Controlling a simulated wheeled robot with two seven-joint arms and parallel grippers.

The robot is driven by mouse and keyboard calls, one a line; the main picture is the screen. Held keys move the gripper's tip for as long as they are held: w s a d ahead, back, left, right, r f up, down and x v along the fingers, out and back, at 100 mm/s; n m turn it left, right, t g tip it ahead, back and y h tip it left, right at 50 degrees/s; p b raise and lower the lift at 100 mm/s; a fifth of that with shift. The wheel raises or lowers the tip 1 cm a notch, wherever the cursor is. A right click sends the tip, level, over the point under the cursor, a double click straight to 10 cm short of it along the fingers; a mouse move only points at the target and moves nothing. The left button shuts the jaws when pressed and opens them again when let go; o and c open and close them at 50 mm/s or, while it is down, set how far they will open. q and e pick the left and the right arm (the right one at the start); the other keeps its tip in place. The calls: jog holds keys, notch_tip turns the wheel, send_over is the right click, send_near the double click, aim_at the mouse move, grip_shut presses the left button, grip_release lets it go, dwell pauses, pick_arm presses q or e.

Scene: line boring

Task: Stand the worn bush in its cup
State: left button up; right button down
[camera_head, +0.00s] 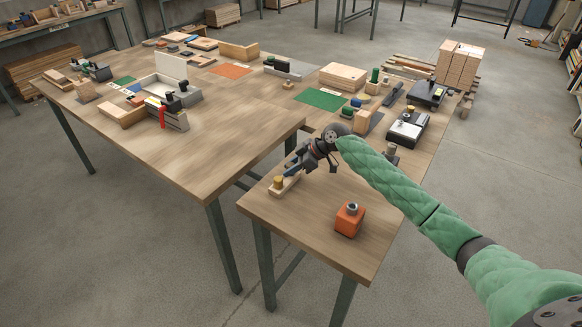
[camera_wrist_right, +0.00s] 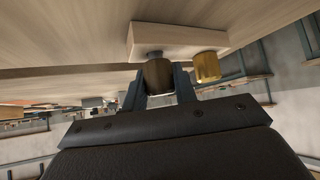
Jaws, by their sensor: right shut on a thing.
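My right gripper (camera_head: 293,169) is at the small wooden holder (camera_head: 287,187) near the left edge of the front table. In the right wrist view its two fingers (camera_wrist_right: 160,88) are shut on a dark brown bush (camera_wrist_right: 157,75). A short grey piece (camera_wrist_right: 155,54) shows between this bush and the wooden holder (camera_wrist_right: 180,38); I cannot tell whether they touch. A brass bush (camera_wrist_right: 206,66) stands on the holder beside it, also seen in the head view (camera_head: 278,182). An orange block (camera_head: 349,220) with a dark-rimmed round opening on top stands to the right. My left gripper is out of view.
The front table (camera_head: 310,230) is clear between the holder and the orange block. A larger table (camera_head: 190,140) at the left holds trays and blocks. Green mats (camera_head: 320,99), black devices (camera_head: 427,93) and small parts lie farther back.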

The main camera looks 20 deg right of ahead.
jog(key=shift+f, duration=0.3)
jog(key=c, duration=1)
grip_release()
jog(key=shift+c, duration=0.2)
jog(key=shift+r, duration=0.1)
jog(key=p+v, duration=0.2)
jog(key=v, duration=0.6)
